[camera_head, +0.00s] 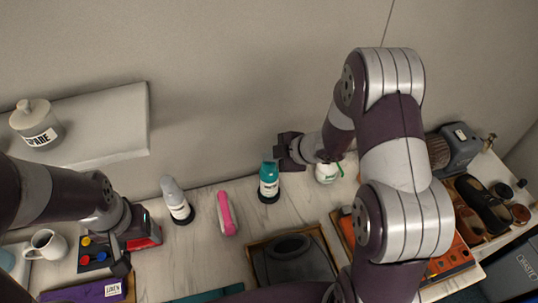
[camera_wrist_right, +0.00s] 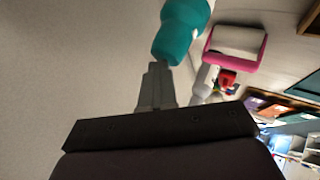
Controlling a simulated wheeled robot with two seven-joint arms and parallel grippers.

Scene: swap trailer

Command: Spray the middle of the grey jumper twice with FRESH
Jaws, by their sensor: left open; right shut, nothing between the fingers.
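A spray bottle with a teal head (camera_head: 269,182) stands upright on the worktop; its label is too small to read. My right gripper (camera_head: 284,150) is shut and empty, just behind and above the teal head. The right wrist view shows the shut fingertips (camera_wrist_right: 157,75) close below the teal head (camera_wrist_right: 180,30); I cannot tell whether they touch. A grey-headed bottle (camera_head: 177,201) stands to the left, and a white and green bottle (camera_head: 327,172) is partly hidden by my right arm. The grey garment (camera_head: 291,262) lies in a wooden tray. My left gripper (camera_head: 119,264) is open.
A pink-handled item (camera_head: 226,213) stands between the bottles. A button box (camera_head: 93,252) and white mug (camera_head: 46,244) are at left. A shelf (camera_head: 95,125) with a SPARE jar (camera_head: 36,124) juts from the wall. Dark shoes (camera_head: 483,208) lie at right.

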